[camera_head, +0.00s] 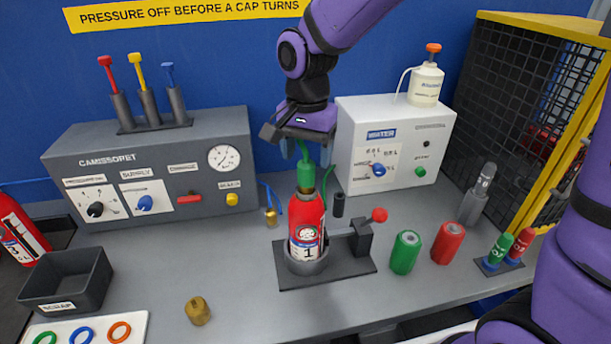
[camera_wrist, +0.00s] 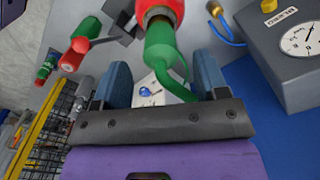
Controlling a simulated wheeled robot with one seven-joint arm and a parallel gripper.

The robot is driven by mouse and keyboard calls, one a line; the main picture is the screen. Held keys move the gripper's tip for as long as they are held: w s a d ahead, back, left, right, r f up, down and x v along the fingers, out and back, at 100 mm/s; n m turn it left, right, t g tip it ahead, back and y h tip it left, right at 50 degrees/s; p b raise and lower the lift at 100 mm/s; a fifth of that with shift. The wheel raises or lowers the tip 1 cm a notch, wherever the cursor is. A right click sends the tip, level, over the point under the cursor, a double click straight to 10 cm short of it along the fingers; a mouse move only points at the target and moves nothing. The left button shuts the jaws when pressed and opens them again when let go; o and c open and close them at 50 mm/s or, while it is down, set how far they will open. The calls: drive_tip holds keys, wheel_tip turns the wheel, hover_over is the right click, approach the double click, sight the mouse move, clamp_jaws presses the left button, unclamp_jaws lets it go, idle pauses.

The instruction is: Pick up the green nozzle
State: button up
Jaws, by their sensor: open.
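The green nozzle (camera_head: 306,178) sits upright on the brass neck of the red extinguisher (camera_head: 306,215), which stands in a round holder on a dark base plate (camera_head: 350,265). A green hose (camera_head: 329,192) shows beside the nozzle. My gripper (camera_head: 303,152) is open, pointing down just above the nozzle, with its blue fingers at the nozzle's upper end. In the wrist view the nozzle (camera_wrist: 160,42) lies between the lines of the two fingers (camera_wrist: 163,78), with a gap on each side; the hose curves between them. I cannot tell whether anything touches.
A white WATER box (camera_head: 395,150) stands close behind on the right, a grey control panel (camera_head: 150,170) on the left. A clamp with a red knob (camera_head: 379,215) is beside the extinguisher. Green (camera_head: 405,252) and red (camera_head: 448,243) cylinders stand right. The bench's front left middle holds a brass cap (camera_head: 198,311).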

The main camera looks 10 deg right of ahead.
sight(306, 186)
wheel_tip(306, 186, down, 5)
drive_tip(key=shift+a+r, duration=0.1)
drive_tip(key=shift+c, duration=0.5)
drive_tip(key=c, duration=1)
drive_tip(key=shift+c, duration=0.2)
